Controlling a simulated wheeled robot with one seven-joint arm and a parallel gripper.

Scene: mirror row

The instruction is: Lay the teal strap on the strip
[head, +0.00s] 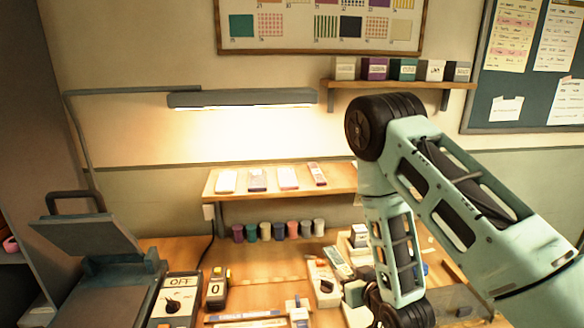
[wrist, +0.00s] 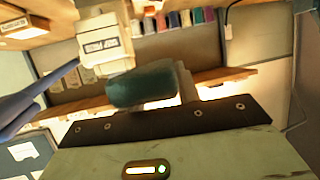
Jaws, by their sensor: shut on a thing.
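In the wrist view a dark teal piece (wrist: 140,88), which looks like the teal strap, sits close in front of the black edge of my gripper (wrist: 150,98). My gripper is shut on it; the fingers themselves are hard to make out. In the head view my arm comes in from the right and bends down over the right part of the bench. My gripper is out of sight there, below the lower edge. I cannot pick out the strip for certain in either view.
The bench (head: 255,270) holds an OFF switch box (head: 178,301), a box marked 0 (head: 217,289) and several small blocks near my arm. A row of coloured spools (head: 279,230) stands under a low shelf (head: 330,180). A press-like machine (head: 95,245) stands at left.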

